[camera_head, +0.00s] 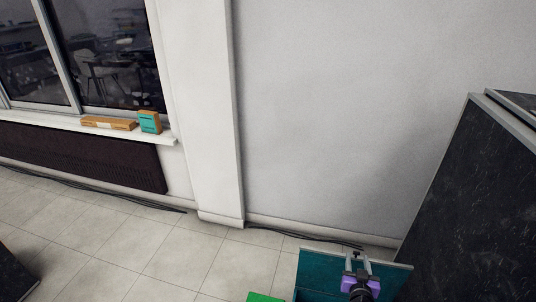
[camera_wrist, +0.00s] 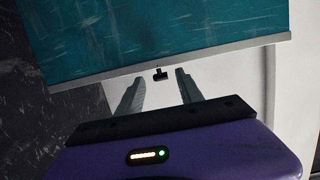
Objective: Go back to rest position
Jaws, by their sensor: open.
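My gripper (camera_head: 357,258) shows at the lower right of the head view, with its purple body in front of a teal panel (camera_head: 315,274). In the wrist view my gripper (camera_wrist: 160,76) has its two grey fingers apart, and I see nothing held between them. A small black part (camera_wrist: 160,74) shows between the fingertips, by the pale edge of the teal panel (camera_wrist: 170,30). I cannot tell whether the fingers touch it.
A dark speckled cabinet (camera_head: 465,190) stands at the right. A bright green piece (camera_head: 265,297) shows at the bottom edge. A white wall (camera_head: 330,110) is behind, with boxes (camera_head: 149,122) on the windowsill (camera_head: 60,120). The tiled floor (camera_head: 150,245) at the left is mostly clear, with dark cables along the wall.

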